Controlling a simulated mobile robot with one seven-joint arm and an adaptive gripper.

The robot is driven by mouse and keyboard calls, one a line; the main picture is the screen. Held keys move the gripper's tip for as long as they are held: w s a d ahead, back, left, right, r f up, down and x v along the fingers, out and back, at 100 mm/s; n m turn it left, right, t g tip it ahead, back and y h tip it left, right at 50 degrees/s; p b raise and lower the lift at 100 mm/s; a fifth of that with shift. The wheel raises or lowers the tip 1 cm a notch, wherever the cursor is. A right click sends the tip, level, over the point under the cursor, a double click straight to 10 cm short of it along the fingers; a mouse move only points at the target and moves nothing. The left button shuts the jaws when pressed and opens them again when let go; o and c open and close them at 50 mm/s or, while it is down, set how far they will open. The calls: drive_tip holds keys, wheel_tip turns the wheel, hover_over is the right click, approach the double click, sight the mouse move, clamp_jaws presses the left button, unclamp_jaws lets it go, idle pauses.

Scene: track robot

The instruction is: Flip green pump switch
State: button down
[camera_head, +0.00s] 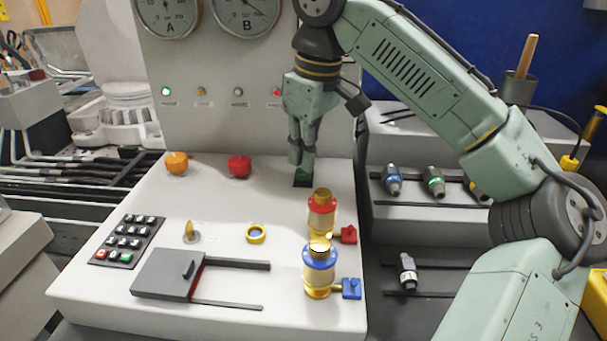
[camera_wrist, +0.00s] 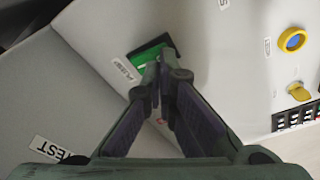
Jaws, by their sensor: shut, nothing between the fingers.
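The green pump switch (camera_head: 302,177) sits in a dark frame at the back right of the white console top (camera_head: 120,215). It also shows in the wrist view (camera_wrist: 148,54), with a label reading PUMP beside it. My gripper (camera_head: 302,160) points down at the switch from above, and its fingers hide part of it. In the wrist view my gripper (camera_wrist: 160,75) is shut and empty, with its fingertips over or at the near edge of the green switch. I cannot tell whether they touch it.
A red-banded cylinder (camera_head: 321,212) and a blue-banded cylinder (camera_head: 319,270) stand in front of the switch. An orange knob (camera_head: 177,163) and a red knob (camera_head: 239,166) are to its left. The upright panel (camera_head: 220,115) with gauges and lamps rises behind.

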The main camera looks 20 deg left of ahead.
sight(304, 175)
drive_tip(key=shift+f+b, duration=0.35)
drive_tip(key=shift+f, duration=0.5)
drive_tip(key=shift+r, duration=0.15)
wheel_tip(304, 175, up, 7)
drive_tip(key=p, duration=0.8)
idle(0.7)
